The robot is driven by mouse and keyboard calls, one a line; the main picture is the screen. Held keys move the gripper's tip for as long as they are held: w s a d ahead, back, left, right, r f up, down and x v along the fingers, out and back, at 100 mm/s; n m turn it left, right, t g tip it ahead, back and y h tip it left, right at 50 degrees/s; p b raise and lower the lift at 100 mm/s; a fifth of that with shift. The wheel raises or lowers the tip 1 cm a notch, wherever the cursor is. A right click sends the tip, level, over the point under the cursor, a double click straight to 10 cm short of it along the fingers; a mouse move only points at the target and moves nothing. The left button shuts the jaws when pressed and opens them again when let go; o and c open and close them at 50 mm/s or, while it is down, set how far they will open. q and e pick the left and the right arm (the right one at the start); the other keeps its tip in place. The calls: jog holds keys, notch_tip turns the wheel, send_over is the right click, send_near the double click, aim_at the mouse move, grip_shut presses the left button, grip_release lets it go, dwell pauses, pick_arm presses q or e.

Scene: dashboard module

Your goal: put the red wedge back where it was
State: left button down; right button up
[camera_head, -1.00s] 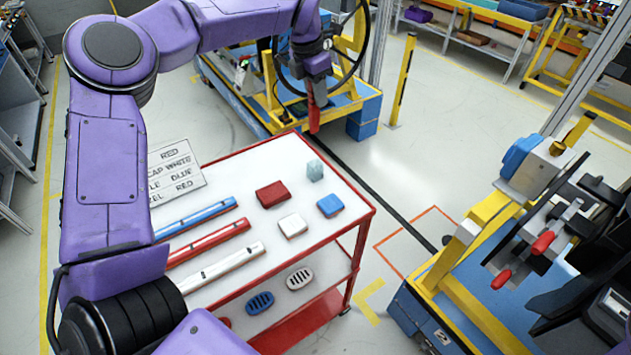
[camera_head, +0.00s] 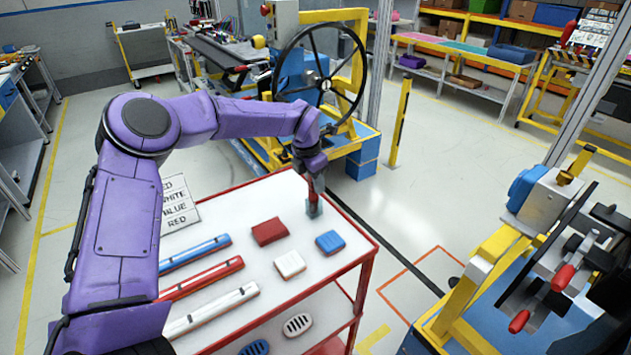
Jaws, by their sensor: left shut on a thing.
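The red wedge (camera_head: 313,187) is a slim, dark red upright piece. My left gripper (camera_head: 312,174) is shut on its upper part and points down over the far right part of the white cart top (camera_head: 225,217). My right gripper is not in view.
Near the block lie a red cap (camera_head: 269,231), a white cap (camera_head: 290,264) and a blue cap (camera_head: 330,242). Blue, red and white bars (camera_head: 200,278) lie to the left, below a label sheet (camera_head: 180,207). A yellow and blue fixture (camera_head: 480,280) stands at right.

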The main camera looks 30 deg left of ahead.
pick_arm(q)
jog(key=shift+f, duration=0.3)
jog(key=c, duration=0.9)
grip_release()
jog(key=shift+r, duration=0.1)
jog(key=r, duration=0.4)
jog(key=s+r+b, duration=0.1)
jog(key=r, duration=0.3)
jog(key=s+a+r+b, duration=0.1)
jog(key=r, duration=0.3)
jog(key=shift+s, duration=0.1)
